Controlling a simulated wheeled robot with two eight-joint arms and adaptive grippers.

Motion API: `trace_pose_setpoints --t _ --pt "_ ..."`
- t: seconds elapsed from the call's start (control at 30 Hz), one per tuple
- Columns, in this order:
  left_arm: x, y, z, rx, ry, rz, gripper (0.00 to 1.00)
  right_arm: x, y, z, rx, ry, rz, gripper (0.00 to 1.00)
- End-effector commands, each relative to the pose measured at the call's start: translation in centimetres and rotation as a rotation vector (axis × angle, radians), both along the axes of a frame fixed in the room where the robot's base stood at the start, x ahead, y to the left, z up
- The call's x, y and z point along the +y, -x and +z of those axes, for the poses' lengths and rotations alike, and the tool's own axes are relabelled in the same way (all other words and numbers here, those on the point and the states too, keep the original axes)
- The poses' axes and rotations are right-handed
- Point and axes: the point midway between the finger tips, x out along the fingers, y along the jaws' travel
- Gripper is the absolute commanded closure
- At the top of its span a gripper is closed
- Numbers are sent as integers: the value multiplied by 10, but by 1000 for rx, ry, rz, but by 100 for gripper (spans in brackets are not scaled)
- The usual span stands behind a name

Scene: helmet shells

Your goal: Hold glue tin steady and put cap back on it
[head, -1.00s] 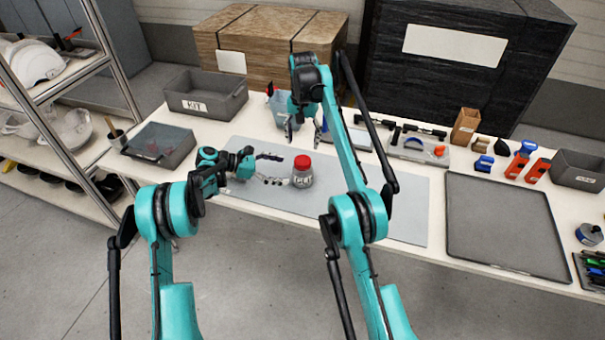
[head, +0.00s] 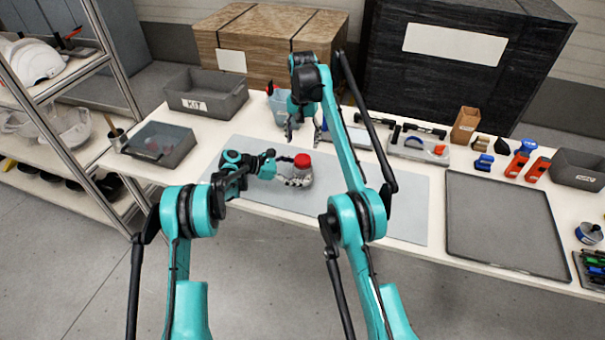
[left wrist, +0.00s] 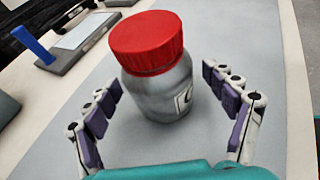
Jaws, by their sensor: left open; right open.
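The glue tin (head: 305,180) stands upright on the grey mat in the head view, silver with a label. The red cap (head: 303,160) sits on its top. In the left wrist view the tin (left wrist: 162,95) and the red cap (left wrist: 147,42) are close up, and the cap looks level. My left gripper (head: 290,174) is open, with its fingers on both sides of the tin; gaps show between fingers and tin in the wrist view (left wrist: 172,110). My right gripper (head: 303,135) is open and empty, pointing down above the mat's back edge, behind the tin.
The grey mat (head: 390,215) is clear to the right of the tin. A dark tray (head: 505,225) lies further right. A KIT bin (head: 205,97) and a lidded grey box (head: 160,147) stand at the left.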

Motion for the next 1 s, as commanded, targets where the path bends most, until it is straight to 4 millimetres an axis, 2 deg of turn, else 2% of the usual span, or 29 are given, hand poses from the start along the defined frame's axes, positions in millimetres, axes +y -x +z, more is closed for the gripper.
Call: trace_pose_setpoints --t 0.37,0.7,0.87,1.0 --pt "-5 -1 -2 0 0 1 16 0 0 0 0 0 0 35" --pt "-5 -1 -2 0 0 1 100 0 0 0 0 0 0 35" --pt "-5 -1 -2 0 0 1 100 0 0 0 0 0 63 35" --pt "-5 -1 -2 0 0 1 100 0 0 0 0 0 273 35"
